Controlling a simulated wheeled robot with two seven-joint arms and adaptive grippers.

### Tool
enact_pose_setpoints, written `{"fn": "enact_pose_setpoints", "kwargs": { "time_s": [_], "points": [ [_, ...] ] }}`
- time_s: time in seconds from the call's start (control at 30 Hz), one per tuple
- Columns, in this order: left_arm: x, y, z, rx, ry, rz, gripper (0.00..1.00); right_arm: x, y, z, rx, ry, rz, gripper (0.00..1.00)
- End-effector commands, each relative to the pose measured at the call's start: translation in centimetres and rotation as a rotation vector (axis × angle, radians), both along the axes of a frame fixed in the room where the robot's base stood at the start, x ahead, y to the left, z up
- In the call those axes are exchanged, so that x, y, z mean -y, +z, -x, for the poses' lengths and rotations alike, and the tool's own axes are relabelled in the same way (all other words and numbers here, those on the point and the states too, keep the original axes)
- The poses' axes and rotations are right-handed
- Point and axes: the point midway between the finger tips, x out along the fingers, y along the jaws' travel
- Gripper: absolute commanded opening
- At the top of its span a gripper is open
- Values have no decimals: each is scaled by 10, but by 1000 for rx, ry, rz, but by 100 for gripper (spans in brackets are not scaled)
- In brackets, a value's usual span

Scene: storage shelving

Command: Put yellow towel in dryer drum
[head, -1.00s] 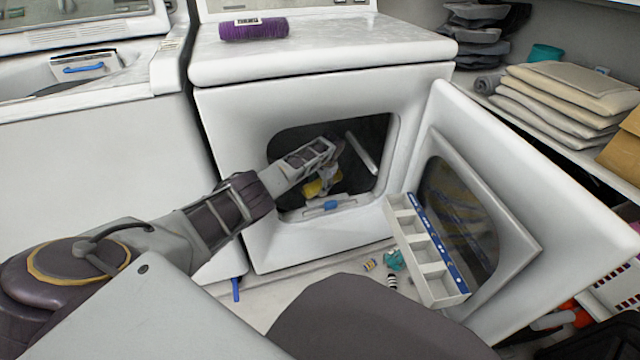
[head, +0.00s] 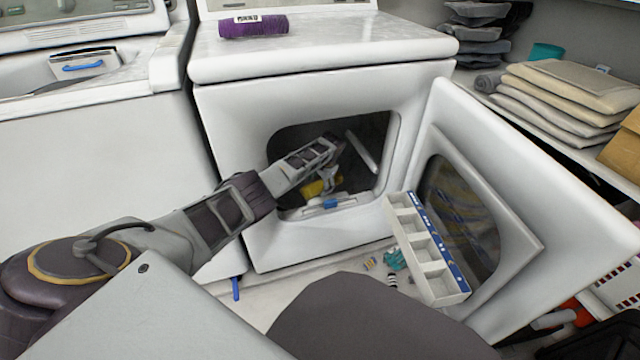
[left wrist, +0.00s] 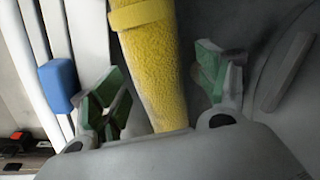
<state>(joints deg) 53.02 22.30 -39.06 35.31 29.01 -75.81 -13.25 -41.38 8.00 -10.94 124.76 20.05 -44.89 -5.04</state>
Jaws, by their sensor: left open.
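The yellow towel (head: 315,187) is inside the dryer drum (head: 353,184), behind and below my left gripper; only a small part shows in the head view. In the left wrist view, the towel (left wrist: 152,65) is a rolled, upright strip between the two green-padded fingers. My left gripper (left wrist: 160,90) is open, with a finger on each side of the towel and visible gaps to it. In the head view, my left gripper (head: 330,178) reaches through the dryer opening. The dryer (head: 300,100) has its door (head: 540,200) swung open to the right. My right gripper is not in view.
A white divided tray (head: 428,250) leans by the open door, with small items on the floor beside it. A blue piece (left wrist: 57,85) sits at the opening's rim. A purple roll (head: 253,26) lies on the dryer. Shelves with folded cloths (head: 570,90) stand right.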

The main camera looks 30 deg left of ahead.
Motion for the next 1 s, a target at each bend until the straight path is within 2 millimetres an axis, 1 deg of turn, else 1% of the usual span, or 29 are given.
{"fn": "enact_pose_setpoints", "kwargs": {
  "time_s": [0.17,0.37,1.0],
  "points": [
    [0,3,0,0,0,0,74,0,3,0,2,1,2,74],
    [0,13,0,1,0,1,74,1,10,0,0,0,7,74],
    [12,57,4,0,-1,1,74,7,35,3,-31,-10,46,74]
  ]
}}
